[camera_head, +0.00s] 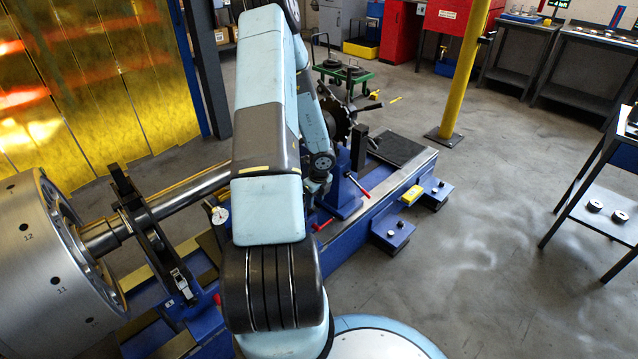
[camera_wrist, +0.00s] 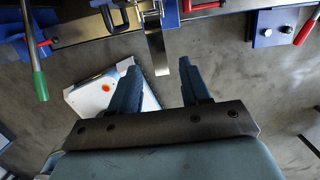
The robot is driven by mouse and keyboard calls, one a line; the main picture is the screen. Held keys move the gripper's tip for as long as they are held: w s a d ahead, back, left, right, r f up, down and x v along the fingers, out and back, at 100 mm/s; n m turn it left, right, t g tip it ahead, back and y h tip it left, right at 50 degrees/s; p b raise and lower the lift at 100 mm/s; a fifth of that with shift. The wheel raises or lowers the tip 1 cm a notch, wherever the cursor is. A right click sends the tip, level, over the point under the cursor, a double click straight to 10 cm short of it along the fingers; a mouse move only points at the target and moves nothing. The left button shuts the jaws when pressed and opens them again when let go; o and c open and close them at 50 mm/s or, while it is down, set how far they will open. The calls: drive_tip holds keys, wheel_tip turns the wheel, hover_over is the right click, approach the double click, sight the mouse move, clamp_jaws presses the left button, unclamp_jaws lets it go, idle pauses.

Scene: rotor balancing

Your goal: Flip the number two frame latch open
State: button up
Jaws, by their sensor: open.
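In the wrist view my gripper (camera_wrist: 158,69) is open, its two dark blue fingers apart with nothing between them. I cannot tell whether this strip belongs to the number two latch. In the head view my arm hides the gripper. A dark bearing frame (camera_head: 139,222) stands around the rotor shaft at the left, with a small metal latch (camera_head: 180,281) at its lower right. A second blue pedestal (camera_head: 343,191) stands beyond my arm. No latch number is readable.
A green-handled lever (camera_wrist: 40,84) is left of my gripper, and a red handle (camera_wrist: 306,30) is at the right. A white box with an orange-red button (camera_wrist: 90,99) lies below the fingers. The large rotor drum (camera_head: 48,270) fills the left.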

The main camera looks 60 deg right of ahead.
sight(319, 211)
wheel_tip(319, 211, up, 10)
drive_tip(key=s, duration=0.1)
drive_tip(key=shift+s+a+f, duration=0.2)
drive_tip(key=shift+s, duration=0.15)
idle(0.4)
